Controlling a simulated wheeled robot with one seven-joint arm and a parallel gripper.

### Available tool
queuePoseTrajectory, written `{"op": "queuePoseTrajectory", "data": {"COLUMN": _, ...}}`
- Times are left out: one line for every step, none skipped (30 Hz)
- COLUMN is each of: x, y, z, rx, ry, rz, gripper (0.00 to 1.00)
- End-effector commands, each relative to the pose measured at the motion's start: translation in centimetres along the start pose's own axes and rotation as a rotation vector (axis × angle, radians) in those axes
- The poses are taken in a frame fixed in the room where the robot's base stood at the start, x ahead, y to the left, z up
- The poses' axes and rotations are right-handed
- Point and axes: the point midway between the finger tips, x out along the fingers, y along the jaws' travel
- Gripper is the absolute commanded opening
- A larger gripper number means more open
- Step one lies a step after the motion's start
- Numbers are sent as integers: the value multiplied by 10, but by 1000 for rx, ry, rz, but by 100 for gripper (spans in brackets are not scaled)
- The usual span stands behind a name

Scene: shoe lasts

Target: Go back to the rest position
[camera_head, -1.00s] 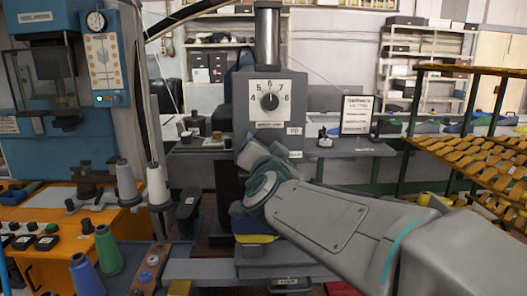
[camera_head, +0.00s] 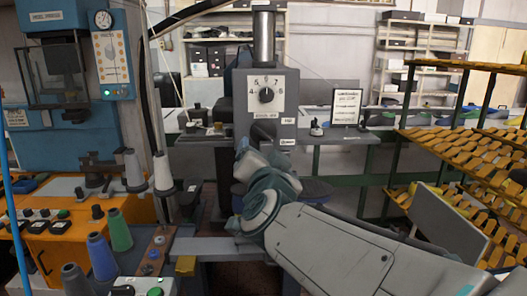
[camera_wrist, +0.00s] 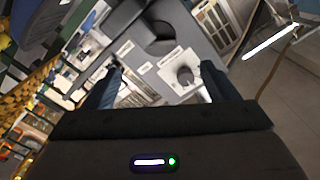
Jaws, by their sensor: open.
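My gripper (camera_wrist: 160,80) is open in the wrist view, with one dark finger at each side and nothing seen held between them. Beyond the fingers, the wrist view shows a tilted picture of the grey machine with its round dial (camera_wrist: 185,76). In the head view my arm reaches in from the lower right toward the front of the grey machine (camera_head: 283,130). The gripper's fingers cannot be made out there. Whether the arm touches the machine cannot be told.
An orange bench (camera_head: 62,230) with knobs and thread cones stands at left, beside a blue machine (camera_head: 50,145). A rack (camera_head: 455,66) of yellow-orange shoe lasts stands at right. A small sign (camera_head: 346,105) stands on the grey side table (camera_head: 350,135) behind my arm.

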Motion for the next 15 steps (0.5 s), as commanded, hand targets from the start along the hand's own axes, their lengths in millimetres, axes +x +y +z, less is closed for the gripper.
{"op": "queuePoseTrajectory", "data": {"x": -2, "y": 0, "z": -2, "rx": 0, "ry": 2, "rz": 2, "gripper": 80}}
{"op": "queuePoseTrajectory", "data": {"x": -4, "y": 1, "z": -2, "rx": 0, "ry": 2, "rz": 3, "gripper": 80}}
{"op": "queuePoseTrajectory", "data": {"x": -4, "y": 2, "z": -2, "rx": 0, "ry": 3, "rz": 5, "gripper": 80}}
{"op": "queuePoseTrajectory", "data": {"x": -5, "y": 3, "z": -2, "rx": 0, "ry": 4, "rz": 7, "gripper": 80}}
{"op": "queuePoseTrajectory", "data": {"x": -5, "y": 4, "z": -3, "rx": 0, "ry": 5, "rz": 9, "gripper": 80}}
{"op": "queuePoseTrajectory", "data": {"x": -5, "y": 5, "z": -4, "rx": 0, "ry": 7, "rz": 11, "gripper": 80}}
{"op": "queuePoseTrajectory", "data": {"x": -5, "y": 6, "z": -4, "rx": 0, "ry": 8, "rz": 12, "gripper": 80}}
{"op": "queuePoseTrajectory", "data": {"x": -5, "y": 7, "z": -4, "rx": 1, "ry": 9, "rz": 14, "gripper": 80}}
{"op": "queuePoseTrajectory", "data": {"x": -5, "y": 8, "z": -5, "rx": 1, "ry": 10, "rz": 16, "gripper": 80}}
{"op": "queuePoseTrajectory", "data": {"x": -5, "y": 9, "z": -6, "rx": 1, "ry": 12, "rz": 17, "gripper": 80}}
{"op": "queuePoseTrajectory", "data": {"x": -4, "y": 9, "z": -6, "rx": 1, "ry": 12, "rz": 18, "gripper": 80}}
{"op": "queuePoseTrajectory", "data": {"x": -4, "y": 10, "z": -6, "rx": 1, "ry": 13, "rz": 19, "gripper": 80}}
{"op": "queuePoseTrajectory", "data": {"x": -4, "y": 10, "z": -7, "rx": 1, "ry": 14, "rz": 20, "gripper": 80}}
{"op": "queuePoseTrajectory", "data": {"x": -4, "y": 10, "z": -7, "rx": 1, "ry": 14, "rz": 21, "gripper": 80}}
{"op": "queuePoseTrajectory", "data": {"x": -4, "y": 10, "z": -7, "rx": 0, "ry": 13, "rz": 21, "gripper": 80}}
